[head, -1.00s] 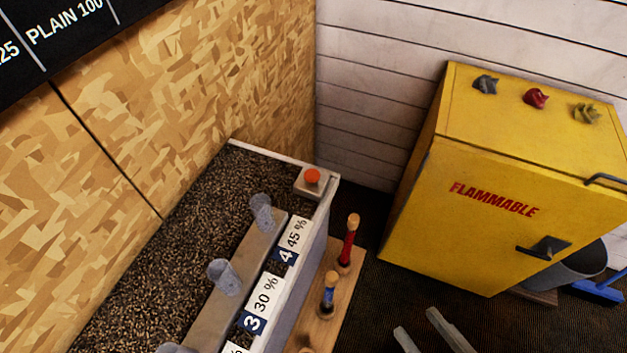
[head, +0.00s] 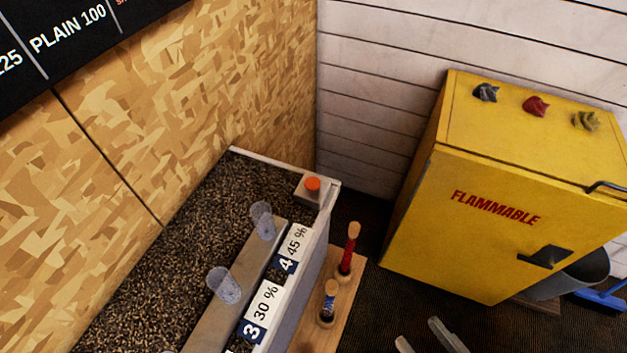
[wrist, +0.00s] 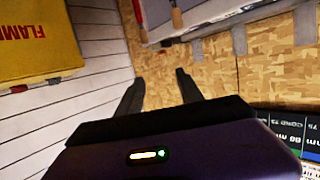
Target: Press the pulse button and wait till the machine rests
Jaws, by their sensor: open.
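The orange-red pulse button (head: 312,184) sits on a small pale box at the far right corner of the machine, a bin (head: 322,222) filled with dark granules. My gripper (head: 420,340) shows only as two finger tips at the bottom edge of the head view, to the right of and nearer than the button, well apart from it. In the wrist view my gripper (wrist: 160,82) has its two fingers spread with nothing between them.
A yellow flammable cabinet (head: 500,210) stands at the right with several crumpled cloths on top. A wooden rack (head: 345,290) with upright handled tools stands beside the bin. Clear tubes (head: 224,286) rise along the bin's ledge. Dark floor lies between rack and cabinet.

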